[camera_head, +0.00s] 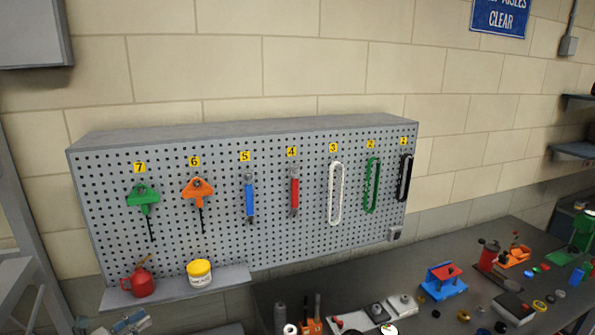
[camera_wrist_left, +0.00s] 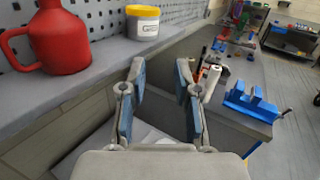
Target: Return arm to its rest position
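My left gripper (camera_head: 128,322) shows at the bottom left edge of the head view, below the small shelf, with most of the arm out of frame. In the left wrist view its two blue-padded fingers (camera_wrist_left: 160,78) stand apart with nothing between them. The gripper is open and empty, in front of the shelf edge and beside the workbench. My right gripper is in neither view.
A red oil can (camera_head: 142,283) and a yellow-lidded jar (camera_head: 199,272) stand on the shelf (camera_head: 174,292) under the pegboard (camera_head: 270,230), where several numbered tools hang. The dark workbench (camera_head: 345,287) at right holds a blue vise (camera_head: 443,284) and several small parts.

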